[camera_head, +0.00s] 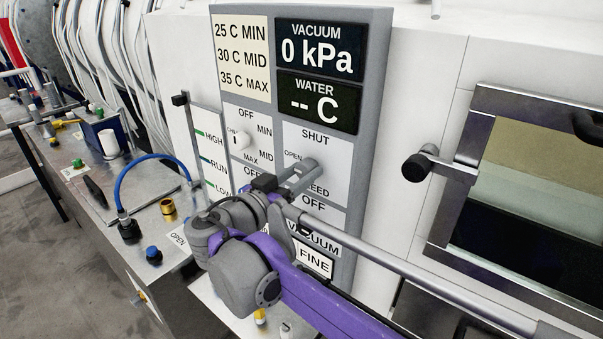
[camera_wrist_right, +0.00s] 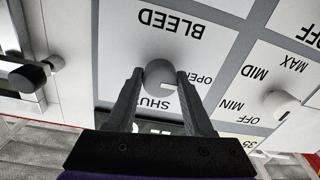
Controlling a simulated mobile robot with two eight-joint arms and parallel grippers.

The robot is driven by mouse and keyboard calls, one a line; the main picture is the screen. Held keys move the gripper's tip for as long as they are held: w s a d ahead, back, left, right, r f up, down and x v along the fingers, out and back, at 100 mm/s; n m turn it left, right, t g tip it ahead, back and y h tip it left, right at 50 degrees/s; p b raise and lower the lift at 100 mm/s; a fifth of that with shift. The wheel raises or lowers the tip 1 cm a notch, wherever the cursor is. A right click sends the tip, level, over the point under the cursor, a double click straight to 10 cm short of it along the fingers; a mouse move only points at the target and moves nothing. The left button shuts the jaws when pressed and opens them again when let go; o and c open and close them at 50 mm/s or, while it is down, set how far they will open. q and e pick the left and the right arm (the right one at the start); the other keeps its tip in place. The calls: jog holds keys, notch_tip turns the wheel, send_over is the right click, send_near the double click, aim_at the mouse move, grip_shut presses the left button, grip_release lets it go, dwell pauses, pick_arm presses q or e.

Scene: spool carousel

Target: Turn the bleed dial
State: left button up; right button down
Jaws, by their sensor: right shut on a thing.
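The bleed dial (camera_head: 310,167) is a grey round knob on a white panel square marked SHUT above, OPEN to the left and BLEED below. In the right wrist view the dial (camera_wrist_right: 160,70) shows upside down, with its labels inverted. My right gripper (camera_head: 298,178) reaches the dial from the lower left in the head view. In the wrist view the gripper (camera_wrist_right: 160,76) has one finger on each side of the knob and is shut on it. The dial's pointer is hard to make out. My left gripper is not in view.
A white chiller dial (camera_head: 240,139) sits left of the bleed dial. Above are the vacuum display (camera_head: 318,50) reading 0 kPa and the water display (camera_head: 316,102) reading "-- C". A dark-knobbed door handle (camera_head: 420,166) juts out at right. A blue hose (camera_head: 150,160) loops at left.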

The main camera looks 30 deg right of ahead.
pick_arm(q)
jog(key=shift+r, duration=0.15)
pick_arm(e)
jog(key=n+p, duration=0.2)
jog(key=n, duration=0.2)
jog(key=shift+r+n, duration=0.1)
jog(key=shift+n, duration=0.2)
jog(key=n+p, duration=0.1)
jog(key=n, duration=0.4)
jog(key=n+p, duration=0.1)
jog(key=n, duration=0.4)
jog(key=shift+n+g, duration=0.3)
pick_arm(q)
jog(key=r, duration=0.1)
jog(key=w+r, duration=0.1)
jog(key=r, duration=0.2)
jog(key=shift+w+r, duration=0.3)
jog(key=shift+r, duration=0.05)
pick_arm(e)
jog(key=n, duration=0.5)
jog(key=shift+n, duration=0.3)
jog(key=shift+c, duration=1.4)
grip_release()
